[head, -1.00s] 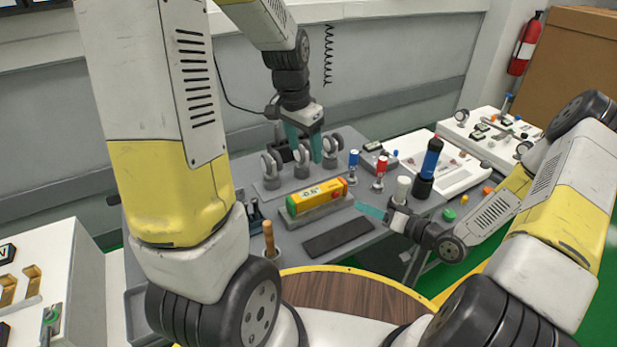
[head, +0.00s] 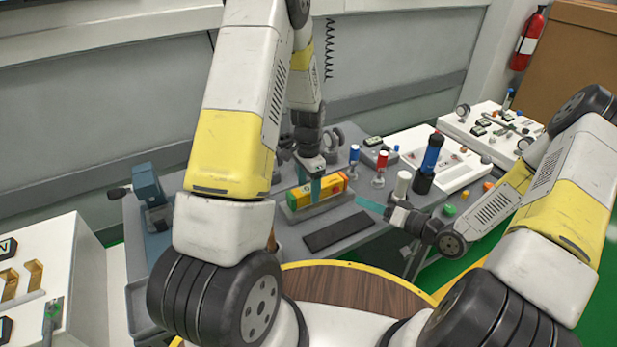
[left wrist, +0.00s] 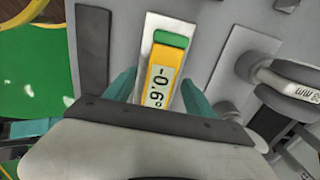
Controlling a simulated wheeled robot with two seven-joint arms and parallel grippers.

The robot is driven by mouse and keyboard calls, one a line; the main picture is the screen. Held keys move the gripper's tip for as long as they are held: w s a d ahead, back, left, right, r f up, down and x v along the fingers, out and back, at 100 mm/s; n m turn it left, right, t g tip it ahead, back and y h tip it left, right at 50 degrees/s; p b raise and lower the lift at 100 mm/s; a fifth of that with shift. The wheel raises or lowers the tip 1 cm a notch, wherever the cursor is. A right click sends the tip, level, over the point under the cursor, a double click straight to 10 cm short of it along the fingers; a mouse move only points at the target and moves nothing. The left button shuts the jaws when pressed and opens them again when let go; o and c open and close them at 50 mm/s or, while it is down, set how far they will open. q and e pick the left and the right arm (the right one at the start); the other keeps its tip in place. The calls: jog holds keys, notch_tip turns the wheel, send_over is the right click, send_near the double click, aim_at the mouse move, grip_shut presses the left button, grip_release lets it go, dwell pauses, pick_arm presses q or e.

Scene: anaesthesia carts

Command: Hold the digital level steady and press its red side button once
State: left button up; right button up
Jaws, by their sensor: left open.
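The digital level (head: 327,186) is a yellow bar with a green end and a red-orange end, lying in a grey cradle (head: 322,206) on the bench. In the left wrist view the level (left wrist: 163,78) has its -0.6° display facing up. My left gripper (head: 311,182) is open above it, with teal fingers on either side of the bar. In the left wrist view the fingers (left wrist: 158,92) show gaps to the level. The red side button cannot be made out clearly now. My right gripper (head: 368,205) is off the level's red-orange end, apart from it; its finger opening is unclear.
A dark flat pad (head: 338,231) lies in front of the cradle. Round clamps (head: 336,138) stand behind it. A red-topped post (head: 382,160), a white cylinder (head: 402,185) and a blue-black bottle (head: 428,160) stand to the right. A blue-grey vise (head: 152,200) is at left.

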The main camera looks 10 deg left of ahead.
pick_arm(q)
jog(key=shift+f, duration=1.2)
grip_shut()
pick_arm(e)
grip_shut()
dwell(0.9)
